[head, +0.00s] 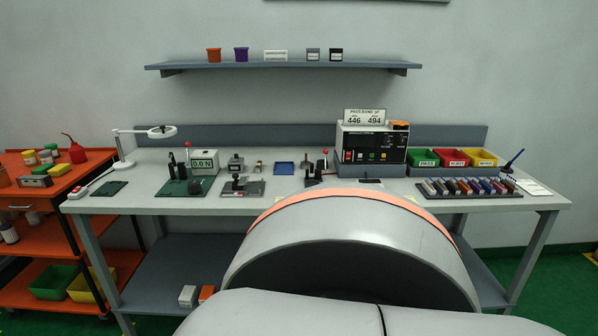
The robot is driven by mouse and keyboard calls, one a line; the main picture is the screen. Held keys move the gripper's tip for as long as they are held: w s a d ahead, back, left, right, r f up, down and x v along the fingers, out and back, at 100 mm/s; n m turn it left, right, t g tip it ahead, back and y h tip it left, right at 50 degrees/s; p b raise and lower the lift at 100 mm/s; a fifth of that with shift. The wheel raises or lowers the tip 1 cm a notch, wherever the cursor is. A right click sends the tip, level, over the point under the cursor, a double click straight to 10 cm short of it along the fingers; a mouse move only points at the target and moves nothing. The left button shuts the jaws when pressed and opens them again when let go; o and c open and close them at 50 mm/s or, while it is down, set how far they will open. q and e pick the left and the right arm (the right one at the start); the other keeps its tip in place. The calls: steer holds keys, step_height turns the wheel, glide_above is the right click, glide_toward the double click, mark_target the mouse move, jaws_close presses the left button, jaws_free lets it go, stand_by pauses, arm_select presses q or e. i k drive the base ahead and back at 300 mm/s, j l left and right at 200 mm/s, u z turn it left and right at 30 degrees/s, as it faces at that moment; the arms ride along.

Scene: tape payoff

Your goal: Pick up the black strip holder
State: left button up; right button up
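I cannot tell for sure which item is the black strip holder. A long dark rack (429,195) on the right of the bench bears a row of several small coloured pieces. A small flat black piece (370,180) lies in front of the black control box. A dark flat pad (109,188) lies near the bench's left end. Neither of my grippers is in view. Large grey parts of my own body fill the lower middle and hide part of the bench front.
The grey bench (222,206) carries a lever fixture on a green plate (172,187), a 0.0 N display (204,161), a control box (372,146) and green, red and yellow bins (453,159). An orange cart (52,190) stands left. A shelf (283,66) hangs above.

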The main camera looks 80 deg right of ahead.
mark_target(450, 185)
steer(key=z, duration=3.5)
